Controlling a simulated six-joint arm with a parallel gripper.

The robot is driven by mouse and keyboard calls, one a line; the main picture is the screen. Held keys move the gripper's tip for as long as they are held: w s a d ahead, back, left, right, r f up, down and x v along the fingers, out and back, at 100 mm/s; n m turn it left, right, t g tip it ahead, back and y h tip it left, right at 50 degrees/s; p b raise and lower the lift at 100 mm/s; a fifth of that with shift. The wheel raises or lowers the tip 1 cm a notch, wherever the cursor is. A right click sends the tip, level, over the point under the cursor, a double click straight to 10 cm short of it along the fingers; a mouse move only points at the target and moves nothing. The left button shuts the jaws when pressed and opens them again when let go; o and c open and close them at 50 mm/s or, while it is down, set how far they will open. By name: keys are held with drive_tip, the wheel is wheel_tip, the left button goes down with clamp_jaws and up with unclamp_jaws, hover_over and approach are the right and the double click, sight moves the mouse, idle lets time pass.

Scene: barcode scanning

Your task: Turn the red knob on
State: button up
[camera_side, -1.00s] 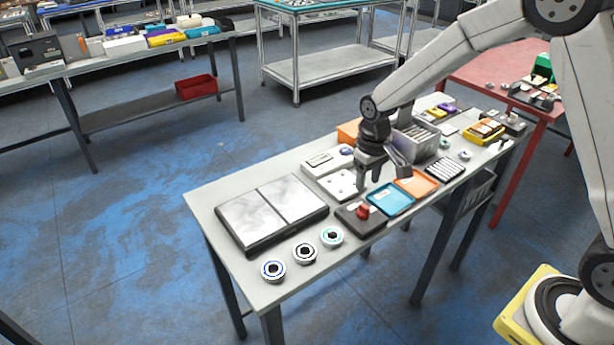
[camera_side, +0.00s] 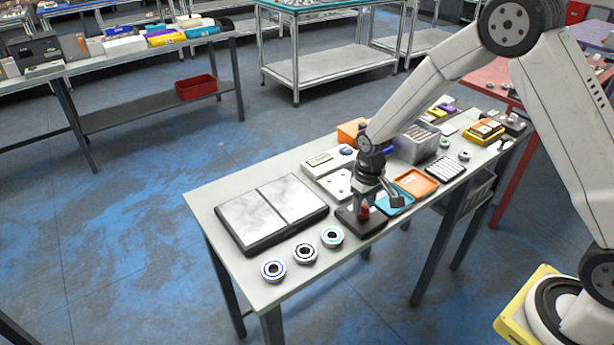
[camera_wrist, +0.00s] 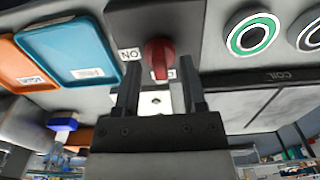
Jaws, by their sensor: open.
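The red knob (camera_side: 364,211) sits on a dark switch box (camera_side: 350,220) near the front edge of the table. In the wrist view the red knob (camera_wrist: 158,58) shows between my fingers, and the box has an "ON" label (camera_wrist: 130,54) left of the knob and a second label, partly hidden, below it. My gripper (camera_wrist: 160,85) is open, with one finger on each side of the knob. In the side view my gripper (camera_side: 367,200) is right above the box and partly hides it. I cannot tell whether the fingers touch the knob.
A blue tray (camera_side: 394,201) and an orange tray (camera_side: 415,182) lie to the right of the box. Several round rings, one of them green (camera_side: 332,237), lie to its left. A black-framed pair of grey plates (camera_side: 270,212) is farther left. The table's front edge is close.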

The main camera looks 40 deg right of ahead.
clamp_jaws()
drive_tip(key=shift+m, duration=0.4)
drive_tip(key=m, duration=1.7)
idle(0.4)
idle(0.4)
